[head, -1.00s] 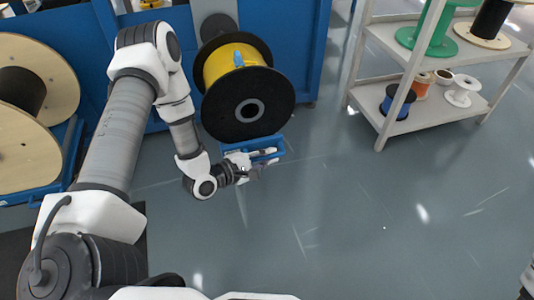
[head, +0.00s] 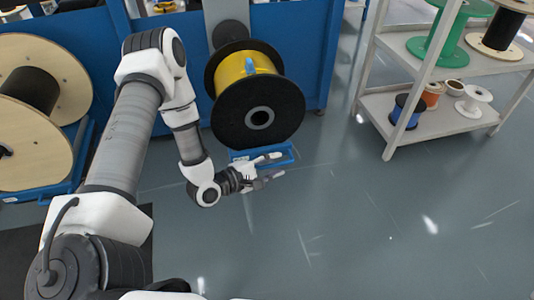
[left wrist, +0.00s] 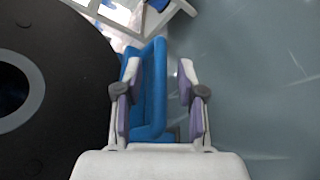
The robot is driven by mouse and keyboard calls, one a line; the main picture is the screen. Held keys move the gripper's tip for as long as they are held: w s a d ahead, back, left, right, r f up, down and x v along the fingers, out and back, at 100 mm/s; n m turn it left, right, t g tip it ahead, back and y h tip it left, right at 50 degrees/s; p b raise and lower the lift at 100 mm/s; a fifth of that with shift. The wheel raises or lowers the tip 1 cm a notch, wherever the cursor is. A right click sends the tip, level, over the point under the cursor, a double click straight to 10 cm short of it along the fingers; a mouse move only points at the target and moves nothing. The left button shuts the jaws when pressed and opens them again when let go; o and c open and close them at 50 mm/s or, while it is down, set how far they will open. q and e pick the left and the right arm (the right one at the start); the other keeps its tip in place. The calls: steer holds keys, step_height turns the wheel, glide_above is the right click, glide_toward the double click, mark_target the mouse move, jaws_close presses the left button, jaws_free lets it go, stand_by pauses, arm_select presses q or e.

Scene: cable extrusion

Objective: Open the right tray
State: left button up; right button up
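The right tray (head: 285,150) is a blue holder low on the blue machine, under a spool with black flanges and yellow cable (head: 258,95). My left gripper (head: 276,165) is open at the tray's front edge, its fingers apart. In the left wrist view, the blue tray (left wrist: 155,85) shows between and behind the open fingers of the left gripper (left wrist: 160,66), closer to the left finger. The black spool flange (left wrist: 50,60) fills the left side there. I cannot tell whether a finger touches the tray. My right gripper is out of view.
A wooden-flanged spool (head: 62,90) stands on another blue tray at the left. A white shelf (head: 400,45) with several small spools stands at the right. The grey floor (head: 380,220) in front and to the right is clear.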

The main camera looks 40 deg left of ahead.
arm_select(q)
steer(key=v, duration=0.6)
steer(key=shift+s+r, duration=0.1)
steer(key=shift+s, duration=0.1)
